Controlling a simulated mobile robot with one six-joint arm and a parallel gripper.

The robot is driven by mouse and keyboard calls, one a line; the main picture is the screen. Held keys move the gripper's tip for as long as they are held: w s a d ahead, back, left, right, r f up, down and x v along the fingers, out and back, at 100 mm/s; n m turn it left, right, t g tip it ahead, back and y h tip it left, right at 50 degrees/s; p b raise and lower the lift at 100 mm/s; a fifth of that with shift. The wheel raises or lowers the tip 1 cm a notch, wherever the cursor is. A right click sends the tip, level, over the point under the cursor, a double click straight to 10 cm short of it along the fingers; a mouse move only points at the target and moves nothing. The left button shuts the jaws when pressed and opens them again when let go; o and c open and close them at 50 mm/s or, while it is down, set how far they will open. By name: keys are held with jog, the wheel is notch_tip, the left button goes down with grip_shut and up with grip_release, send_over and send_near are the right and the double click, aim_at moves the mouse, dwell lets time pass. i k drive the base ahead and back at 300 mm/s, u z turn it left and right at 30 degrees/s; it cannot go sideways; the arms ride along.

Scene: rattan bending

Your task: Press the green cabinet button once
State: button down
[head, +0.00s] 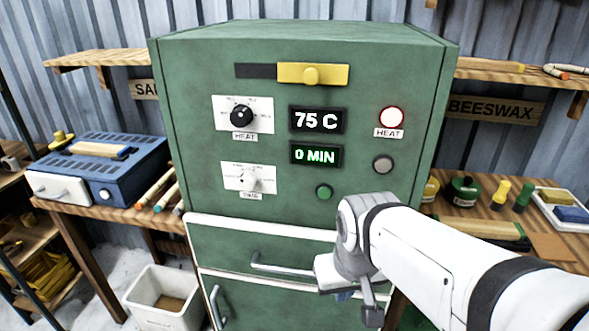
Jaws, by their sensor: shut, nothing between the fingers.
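The green cabinet (240,55) stands in front of me in the head view. The small round green button (324,192) is on its front panel, below the display reading 0 MIN, and is fully visible. My gripper (372,316) is low in front of the cabinet's lower front, below and to the right of the green button and apart from it. It is small and dark, partly hidden by my wrist, and shut with nothing held.
The panel also has a 75 C display (317,120), a lit HEAT lamp (391,117), a grey round button (383,163), two dials and a yellow slider (312,74). A drawer handle (285,268) sticks out beside my wrist. Workbenches flank the cabinet; a white bin (163,312) is at lower left.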

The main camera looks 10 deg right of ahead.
aim_at(324, 193)
jog(key=z, duration=0.3)
jog(key=k, duration=0.45)
jog(key=z, duration=0.8)
